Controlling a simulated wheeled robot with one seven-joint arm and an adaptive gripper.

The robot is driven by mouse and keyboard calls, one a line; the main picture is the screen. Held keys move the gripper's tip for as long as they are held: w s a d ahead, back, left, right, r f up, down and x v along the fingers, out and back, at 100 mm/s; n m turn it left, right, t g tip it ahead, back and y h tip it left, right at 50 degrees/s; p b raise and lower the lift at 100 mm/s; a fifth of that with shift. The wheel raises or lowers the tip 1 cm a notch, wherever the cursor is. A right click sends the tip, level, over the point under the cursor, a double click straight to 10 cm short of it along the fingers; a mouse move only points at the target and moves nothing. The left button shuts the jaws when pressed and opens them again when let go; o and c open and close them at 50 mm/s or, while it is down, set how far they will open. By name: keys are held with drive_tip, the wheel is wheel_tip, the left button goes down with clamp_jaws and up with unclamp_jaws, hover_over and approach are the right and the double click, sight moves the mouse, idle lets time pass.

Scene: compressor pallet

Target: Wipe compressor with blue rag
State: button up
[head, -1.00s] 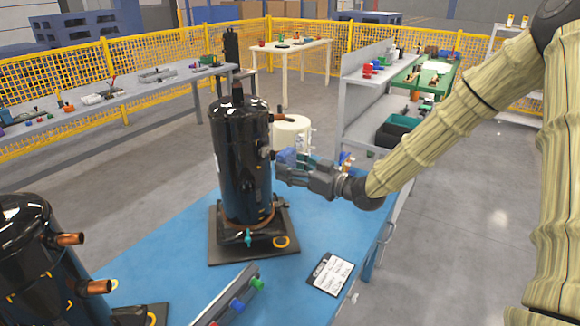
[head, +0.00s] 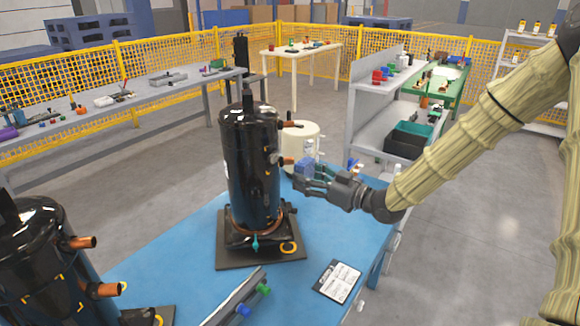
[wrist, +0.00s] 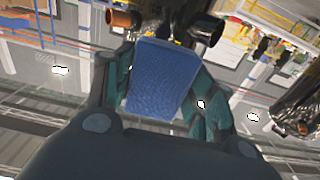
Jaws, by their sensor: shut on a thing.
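The compressor (head: 250,172) is a black upright cylinder with copper stubs, standing on a dark square base on the blue table (head: 180,250). My gripper (head: 303,178) is just right of its upper body in the head view. The gripper is shut on the blue rag (wrist: 158,78), which shows as a folded blue block between the teal fingers in the wrist view. The rag also shows in the head view (head: 304,167), close to the compressor's right side. I cannot tell whether it touches the compressor. A copper stub and a dark pipe end lie just beyond the rag in the wrist view.
A second black compressor (head: 40,255) stands at the front left. A clipboard (head: 338,281) and a grey bar with blue and green parts (head: 240,300) lie on the table's front. A cream tank (head: 300,143) stands behind. Open floor lies to the right.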

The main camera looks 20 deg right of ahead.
sight(274, 165)
drive_tip(key=shift+a, duration=0.1)
drive_tip(key=shift+b+x, duration=0.45)
drive_tip(key=shift+x, duration=0.75)
drive_tip(key=shift+b+x, duration=0.5)
drive_tip(key=shift+x, duration=1.6)
drive_tip(key=shift+x, duration=1)
drive_tip(key=shift+r+p, duration=1.1)
drive_tip(key=shift+r, duration=0.8)
drive_tip(key=shift+f, duration=0.1)
drive_tip(key=shift+w+f+b, duration=0.1)
drive_tip(key=shift+f+b, duration=1.2)
drive_tip(key=shift+f, duration=0.6)
